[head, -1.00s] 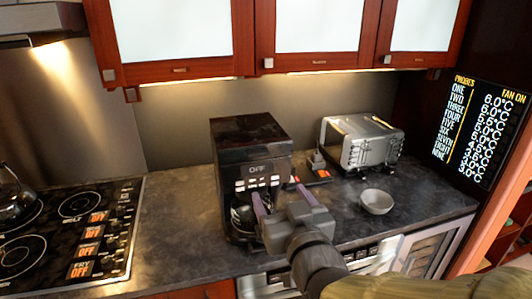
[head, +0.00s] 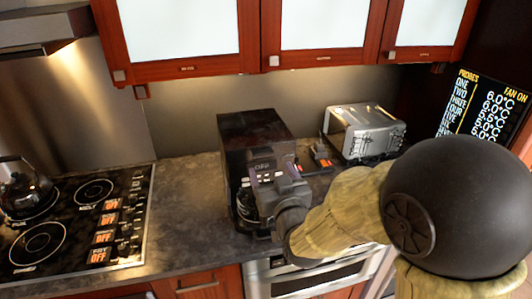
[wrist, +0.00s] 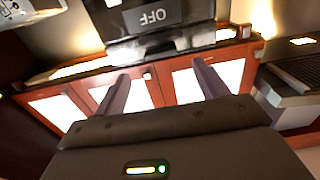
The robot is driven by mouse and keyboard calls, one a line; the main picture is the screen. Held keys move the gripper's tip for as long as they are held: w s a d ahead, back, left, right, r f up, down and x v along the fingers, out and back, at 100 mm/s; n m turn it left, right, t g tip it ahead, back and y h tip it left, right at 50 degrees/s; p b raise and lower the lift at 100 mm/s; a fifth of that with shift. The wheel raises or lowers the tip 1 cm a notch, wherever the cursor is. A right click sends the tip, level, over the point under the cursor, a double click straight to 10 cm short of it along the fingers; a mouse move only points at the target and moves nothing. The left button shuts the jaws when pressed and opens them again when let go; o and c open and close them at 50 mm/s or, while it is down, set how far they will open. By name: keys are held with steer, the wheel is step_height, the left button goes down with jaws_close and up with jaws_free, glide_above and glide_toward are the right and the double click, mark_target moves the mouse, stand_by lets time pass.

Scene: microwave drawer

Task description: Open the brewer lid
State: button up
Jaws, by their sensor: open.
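The brewer (head: 234,150) is a dark boxy machine upright on the counter. Its lid (head: 252,124) is the flat black top, and it looks closed. My gripper (head: 267,170) is in front of the brewer's front face, near the OFF panel, below the level of the lid. The gripper hides part of the panel and of the glass jug (head: 246,203). In the wrist view the brewer's OFF panel (wrist: 150,17) appears upside down at the top, beyond my open, empty fingers (wrist: 161,80). I cannot tell whether a finger touches the brewer.
A silver toaster (head: 365,128) stands on the counter to the right of the brewer. A stove (head: 75,220) with a kettle (head: 22,185) is at the left. Red-framed cabinets (head: 250,35) hang above the brewer. The counter (head: 185,195) left of the brewer is clear.

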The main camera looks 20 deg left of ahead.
mark_target(264, 154)
steer(key=p+x, duration=0.2)
steer(key=x, duration=0.4)
steer(key=shift+w+a, duration=0.15)
steer(key=c, duration=1.3)
steer(key=shift+r, duration=0.1)
steer(key=shift+c, duration=0.4)
steer(key=shift+r, duration=0.1)
